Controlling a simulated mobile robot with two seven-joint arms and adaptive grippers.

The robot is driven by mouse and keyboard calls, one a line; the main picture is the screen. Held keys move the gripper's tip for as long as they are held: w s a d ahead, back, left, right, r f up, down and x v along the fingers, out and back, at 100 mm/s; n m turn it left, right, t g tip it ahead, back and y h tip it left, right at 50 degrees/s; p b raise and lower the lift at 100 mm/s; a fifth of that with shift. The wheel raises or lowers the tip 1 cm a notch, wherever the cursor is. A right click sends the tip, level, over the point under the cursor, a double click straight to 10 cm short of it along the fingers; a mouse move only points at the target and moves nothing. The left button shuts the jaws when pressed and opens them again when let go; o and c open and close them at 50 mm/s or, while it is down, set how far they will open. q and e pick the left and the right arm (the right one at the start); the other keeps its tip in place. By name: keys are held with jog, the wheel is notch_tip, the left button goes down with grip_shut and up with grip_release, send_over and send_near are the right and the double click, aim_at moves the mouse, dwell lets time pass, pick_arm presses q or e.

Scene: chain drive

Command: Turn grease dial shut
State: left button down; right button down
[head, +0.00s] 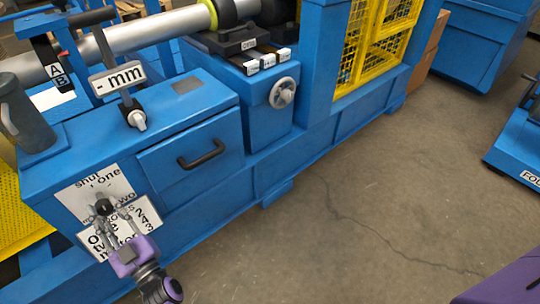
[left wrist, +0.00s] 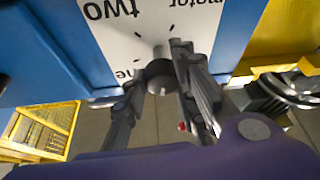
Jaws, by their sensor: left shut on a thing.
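The dark grease dial (head: 104,206) sits on a white plate (head: 84,193) with the words "shut" and "one", on the front of the blue machine. My left gripper (head: 108,211) reaches up to it from below, with its fingers around the dial. In the left wrist view the round grey knob (left wrist: 160,76) is between the fingertips of my left gripper (left wrist: 158,82), and the gripper is shut on it. White lettering plates with "two" and "motor" show behind it. The fingers partly cover the dial and its marks, so I cannot tell where it points. My right gripper is not in view.
A drawer with a black handle (head: 201,155) is to the right of the dial. A "- mm" sign (head: 118,78) and a grey handwheel (head: 282,93) are higher up. A yellow mesh guard (head: 375,40) stands behind.

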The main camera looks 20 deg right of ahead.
pick_arm(q)
jog(key=shift+d+f+n+y, duration=0.15)
jog(key=shift+d+n+y, duration=0.3)
jog(key=shift+n, duration=0.55)
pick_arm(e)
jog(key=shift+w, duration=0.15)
pick_arm(q)
jog(key=shift+n+g, duration=0.3)
jog(key=c, duration=1.5)
grip_release()
jog(key=shift+a+r, duration=0.1)
jog(key=shift+r, duration=0.1)
jog(key=shift+s+f, duration=0.15)
jog(key=shift+s, duration=0.1)
jog(key=v, duration=0.7)
jog(key=shift+w, duration=0.1)
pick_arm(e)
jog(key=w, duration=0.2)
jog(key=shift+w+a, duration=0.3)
